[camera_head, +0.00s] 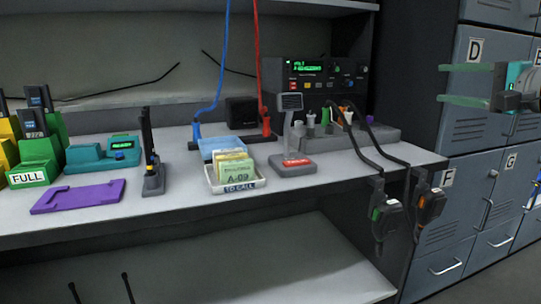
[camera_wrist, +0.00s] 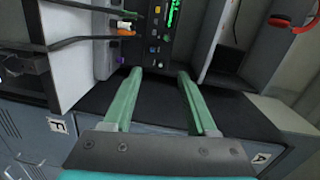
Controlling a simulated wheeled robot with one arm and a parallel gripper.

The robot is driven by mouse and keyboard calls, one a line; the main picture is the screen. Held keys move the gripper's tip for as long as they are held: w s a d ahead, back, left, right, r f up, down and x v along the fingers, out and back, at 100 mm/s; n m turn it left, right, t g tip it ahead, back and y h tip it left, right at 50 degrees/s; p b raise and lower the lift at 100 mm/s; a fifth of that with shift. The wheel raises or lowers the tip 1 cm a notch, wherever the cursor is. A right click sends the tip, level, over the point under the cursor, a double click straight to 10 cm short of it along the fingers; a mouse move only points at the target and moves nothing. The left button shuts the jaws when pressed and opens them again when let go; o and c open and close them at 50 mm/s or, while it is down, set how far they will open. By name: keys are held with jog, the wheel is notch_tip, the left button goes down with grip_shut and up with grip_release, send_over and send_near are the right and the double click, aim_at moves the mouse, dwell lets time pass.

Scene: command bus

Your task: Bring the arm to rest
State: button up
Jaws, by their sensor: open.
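My gripper (camera_head: 466,84) is at the upper right of the head view, in front of the grey lockers. Its two green fingers point left and stand apart with nothing between them. In the wrist view my gripper (camera_wrist: 160,80) also shows open and empty, its fingers reaching toward a dark surface and the radio console (camera_wrist: 160,35). The fingers appear to touch nothing. Most of my arm is outside the head view.
Lockers (camera_head: 470,190) stand on the right, close to my gripper.

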jog(key=s+a+f+n+g+p, duration=0.1)
jog(key=s+a+f+n+g, duration=0.35)
jog(key=a+f, duration=0.7)
jog(key=s+a+f+n+g+p, duration=0.1)
jog(key=s+a+f+n+g, duration=0.3)
jog(key=a+f, duration=0.7)
jog(key=s+a+f+g+h, duration=0.2)
jog(key=s+a+f+g, duration=0.15)
jog(key=s+f, duration=0.3)
jog(key=s+d+f+n+g+h+p, duration=0.1)
jog(key=s+d+f+n+g+h, duration=0.1)
jog(key=s+f, duration=0.4)
jog(key=s+d+f+n+g+h+p, duration=0.1)
jog(key=s+f, duration=0.5)
jog(key=s, duration=0.6)
jog(key=d+n+g+h, duration=0.1)
jog(key=d+g, duration=0.1)
jog(key=d, duration=0.1)
jog(key=shift+s+d+f+g+h, duration=0.2)
jog(key=shift+d+f+g+h, duration=0.05)
jog(key=shift+f+g+h, duration=0.15)
